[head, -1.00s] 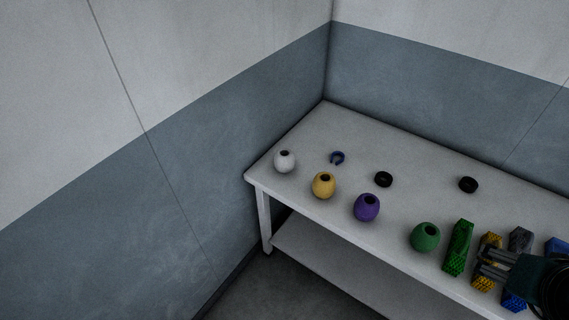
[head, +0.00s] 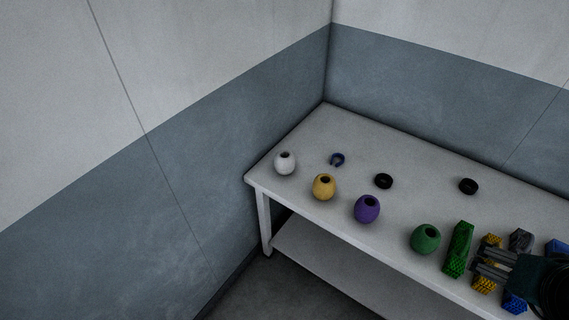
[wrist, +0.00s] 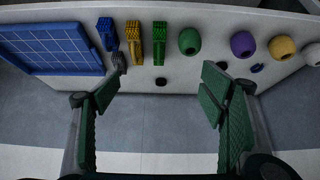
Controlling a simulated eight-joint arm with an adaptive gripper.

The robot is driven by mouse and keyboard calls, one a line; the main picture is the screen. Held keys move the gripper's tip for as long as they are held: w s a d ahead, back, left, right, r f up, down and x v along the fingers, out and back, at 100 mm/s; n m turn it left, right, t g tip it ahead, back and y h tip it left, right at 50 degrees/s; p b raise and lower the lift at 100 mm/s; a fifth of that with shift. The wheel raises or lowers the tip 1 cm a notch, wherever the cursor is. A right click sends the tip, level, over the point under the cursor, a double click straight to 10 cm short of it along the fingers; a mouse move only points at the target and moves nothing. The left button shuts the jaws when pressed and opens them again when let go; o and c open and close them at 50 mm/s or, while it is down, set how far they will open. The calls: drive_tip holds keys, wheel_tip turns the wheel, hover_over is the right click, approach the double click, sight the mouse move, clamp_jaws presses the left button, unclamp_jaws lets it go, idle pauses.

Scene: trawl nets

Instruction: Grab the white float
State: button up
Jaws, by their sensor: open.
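The white float (head: 285,163) is a small round ball with a dark hole on top. It stands at the far left end of the table (head: 330,128) in the head view. In the wrist view the white float (wrist: 312,54) is partly cut off at the right edge. My gripper (head: 482,262) is at the lower right of the head view, far from the white float, near the net bundles. In the wrist view my gripper (wrist: 160,92) shows its two green-padded fingers wide apart with nothing between them.
Yellow (head: 324,187), purple (head: 366,208) and green (head: 425,238) floats stand in a row right of the white one. Behind lie a blue shackle-like ring (head: 337,159) and two black rings (head: 384,181). Several net bundles (head: 459,248) and a blue tray (wrist: 50,48) lie farther along.

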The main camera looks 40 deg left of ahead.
drive_tip(key=w+a+r+n+g+y, duration=0.15)
drive_tip(key=w+a+n, duration=0.25)
drive_tip(key=w+a, duration=0.65)
drive_tip(key=w+a+r+n+g, duration=0.1)
drive_tip(key=w+a+r+n, duration=0.15)
drive_tip(key=w+a, duration=0.8)
drive_tip(key=n+g+h, duration=0.1)
drive_tip(key=n+g, duration=0.2)
drive_tip(key=n, duration=0.5)
hover_over(284, 156)
drive_tip(key=w+d, duration=0.4)
drive_tip(key=d, duration=0.7)
wheel_tip(284, 156, down, 19)
drive_tip(key=s+a+f, duration=0.1)
drive_tip(key=a+f, duration=0.1)
drive_tip(key=a, duration=0.1)
drive_tip(key=s+a+f+n, duration=0.1)
drive_tip(key=a+f, duration=0.2)
drive_tip(key=a, duration=0.1)
drive_tip(key=s+a+f+n, duration=0.1)
drive_tip(key=s+a+f, duration=0.1)
drive_tip(key=a+f, duration=0.1)
drive_tip(key=shift+a+f+g+h, duration=0.1)
drive_tip(key=shift+a+g+h, duration=0.15)
drive_tip(key=shift+a, duration=0.15)
drive_tip(key=shift+a+f, duration=0.25)
